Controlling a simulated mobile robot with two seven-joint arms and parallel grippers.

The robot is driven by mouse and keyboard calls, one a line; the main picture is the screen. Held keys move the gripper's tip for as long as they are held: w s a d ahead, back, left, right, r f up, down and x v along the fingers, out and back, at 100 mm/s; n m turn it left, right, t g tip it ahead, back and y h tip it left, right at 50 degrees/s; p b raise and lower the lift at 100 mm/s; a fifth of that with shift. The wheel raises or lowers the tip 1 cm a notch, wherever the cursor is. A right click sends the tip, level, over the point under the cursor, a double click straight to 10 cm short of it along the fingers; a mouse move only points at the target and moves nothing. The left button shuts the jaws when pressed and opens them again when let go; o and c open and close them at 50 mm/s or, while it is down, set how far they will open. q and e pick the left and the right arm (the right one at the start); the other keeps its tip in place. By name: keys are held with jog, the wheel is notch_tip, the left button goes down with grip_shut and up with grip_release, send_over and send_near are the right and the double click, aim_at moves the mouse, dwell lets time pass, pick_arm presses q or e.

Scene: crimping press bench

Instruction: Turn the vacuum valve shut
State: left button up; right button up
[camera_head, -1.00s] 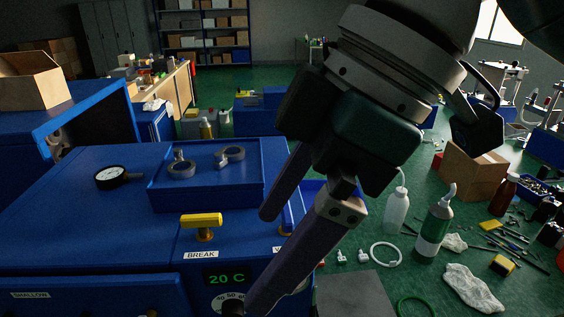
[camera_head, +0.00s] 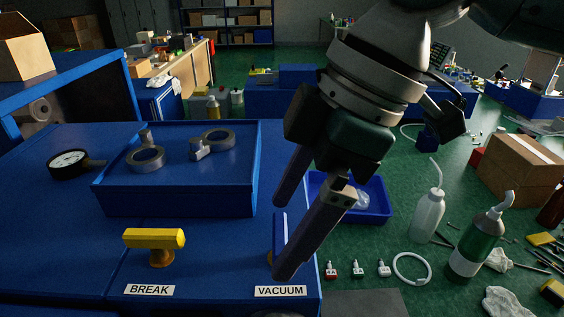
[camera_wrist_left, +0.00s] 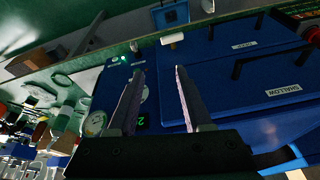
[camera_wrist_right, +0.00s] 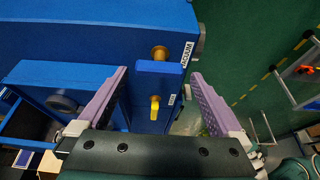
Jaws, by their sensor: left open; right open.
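The vacuum valve has a blue bar handle (camera_head: 279,232) on a brass stem, behind the VACUUM label (camera_head: 281,291). In the head view it is partly hidden by my right gripper (camera_head: 281,236), which is open above it. In the right wrist view the blue handle (camera_wrist_right: 158,67) lies crosswise in the gap between the open fingers of my right gripper (camera_wrist_right: 160,74); contact cannot be told. The yellow BREAK valve handle (camera_head: 153,239) stands to the left, crosswise to the blue one. My left gripper (camera_wrist_left: 159,70) is open and empty in its wrist view, over the blue press front.
Bottles (camera_head: 428,215), a blue bin (camera_head: 372,205) and small fittings stand to the right. The blue top around the yellow handle is clear.

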jog(key=shift+a+f, duration=0.2)
jog(key=shift+f, duration=0.25)
jog(key=shift+w, duration=0.1)
jog(key=shift+c, duration=0.2)
jog(key=c, duration=1.2)
